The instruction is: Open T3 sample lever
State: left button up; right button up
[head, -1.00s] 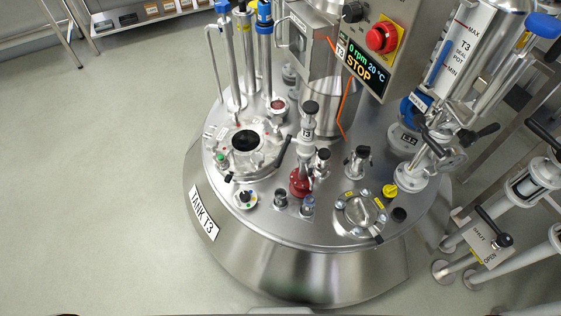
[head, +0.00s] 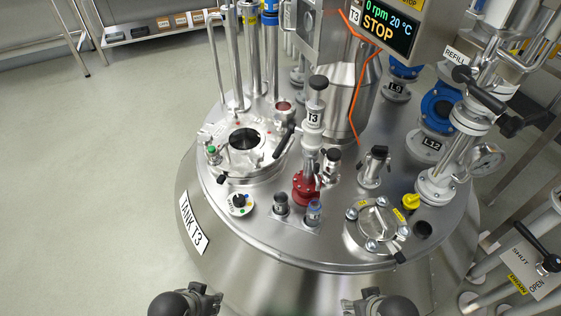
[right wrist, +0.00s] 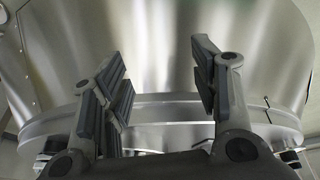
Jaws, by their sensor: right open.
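The T3-tagged valve post (head: 314,118) stands upright on the tank top (head: 285,243) in the head view, with a black knob on top and a red flange (head: 307,187) at its foot. A small black-topped fitting (head: 331,165) is close to its right side. A black handle (head: 284,140) lies to its left, by the round lid. I cannot tell which part is the sample lever. My left gripper (head: 186,300) shows at the bottom edge, its fingers unclear. My right gripper (right wrist: 160,65) is open and empty in the right wrist view, facing the steel tank wall.
A small vial (head: 314,212) stands in front of the red flange. A round bolted port (head: 378,222) is at the right front. The display (head: 388,28) reads STOP. Pipes and a gauge (head: 487,160) crowd the right. Floor (head: 90,190) on the left is clear.

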pick_arm(q)
jog(key=w+d+r+m+t+h+b, duration=0.2)
jog(key=w+d+r+t+h+b, duration=0.15)
jog(key=w+d+r, duration=0.35)
jog(key=m+t+h, duration=0.3)
jog(key=t+h, duration=0.3)
jog(key=t, duration=0.7)
send_near(280, 145)
jog(key=shift+g, duration=0.25)
jog(key=b+x, duration=0.2)
jog(key=x, duration=0.6)
jog(key=shift+w+d, duration=0.2)
jog(key=shift+w, duration=0.2)
jog(key=shift+w+d+r, duration=0.15)
jog(key=shift+w, duration=0.2)
pick_arm(e)
jog(key=w+a+r+t+y, duration=0.1)
jog(key=w+r+t, duration=0.3)
jog(key=r, duration=0.5)
jog(key=w+a+r+t+y, duration=0.1)
jog(key=w+a+r+t, duration=0.2)
jog(key=w+r+t, duration=0.2)
jog(key=w+a+r+t+y, duration=0.2)
jog(key=w+r+t, duration=0.3)
jog(key=r, duration=0.7)
jog(key=shift+w+a+r+n+t, duration=0.2)
jog(key=shift+r+n+t, duration=0.1)
jog(key=shift+n, duration=0.1)
pick_arm(q)
grip_shut()
